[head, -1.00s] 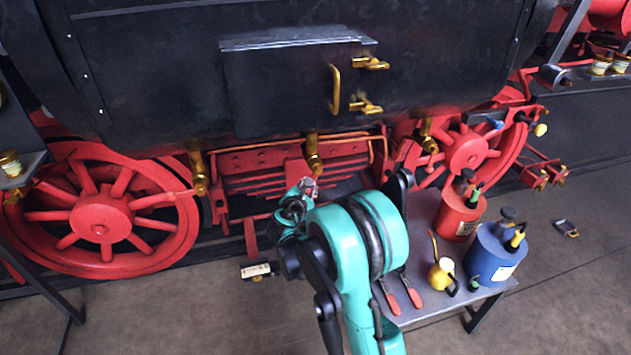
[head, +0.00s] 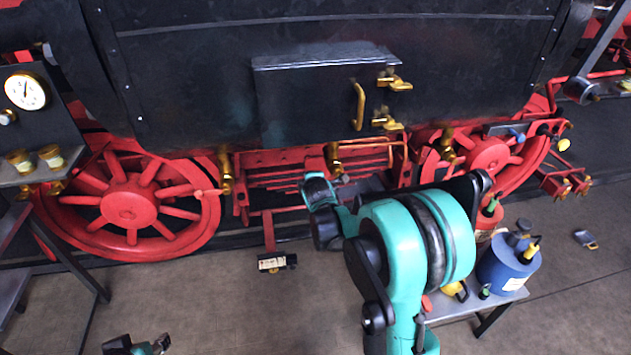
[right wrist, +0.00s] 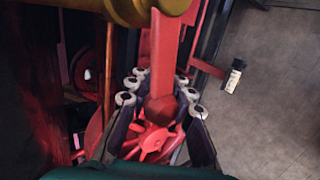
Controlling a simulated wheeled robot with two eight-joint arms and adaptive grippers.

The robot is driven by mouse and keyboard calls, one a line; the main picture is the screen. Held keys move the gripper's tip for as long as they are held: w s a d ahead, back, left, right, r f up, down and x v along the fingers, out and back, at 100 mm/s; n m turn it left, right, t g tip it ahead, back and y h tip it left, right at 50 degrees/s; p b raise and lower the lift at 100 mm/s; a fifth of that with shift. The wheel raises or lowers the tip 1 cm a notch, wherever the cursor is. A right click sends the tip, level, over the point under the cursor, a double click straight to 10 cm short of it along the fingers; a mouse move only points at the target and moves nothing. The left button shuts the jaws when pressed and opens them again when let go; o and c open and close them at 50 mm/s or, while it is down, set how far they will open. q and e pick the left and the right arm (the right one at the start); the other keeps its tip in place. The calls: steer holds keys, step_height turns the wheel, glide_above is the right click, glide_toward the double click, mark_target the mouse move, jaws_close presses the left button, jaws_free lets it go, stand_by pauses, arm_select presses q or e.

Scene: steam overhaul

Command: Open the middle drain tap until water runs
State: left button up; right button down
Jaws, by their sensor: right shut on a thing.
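The middle drain tap (head: 335,155) is brass and hangs under the black locomotive side, between a left brass tap (head: 226,172) and a right one (head: 448,146). In the right wrist view its brass body (right wrist: 150,10) crosses the top, with a red lever (right wrist: 164,50) hanging down from it. My right gripper (right wrist: 160,98) is shut on the lower part of this lever, with fingers on both sides. In the head view my right arm hides its fingers. Part of my left gripper (head: 140,346) shows at the bottom left edge; its jaws are unclear.
Red wheels (head: 126,205) stand behind the taps. A small table at right holds a blue can (head: 506,262) and a partly hidden red can (head: 488,222). A pressure gauge (head: 26,91) is at far left. A small labelled block (head: 276,262) lies below the middle tap; floor left of it is clear.

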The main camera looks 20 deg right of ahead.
steer(key=shift+w+a+r+m+y+p, duration=0.1)
steer(key=shift+a+r+m+y+p, duration=0.1)
steer(key=shift+r+m+y+p, duration=0.3)
steer(key=shift+r, duration=0.25)
steer(key=c, duration=1.3)
jaws_free()
steer(key=shift+c, duration=0.2)
steer(key=v, duration=1.2)
steer(key=shift+d+f, duration=0.1)
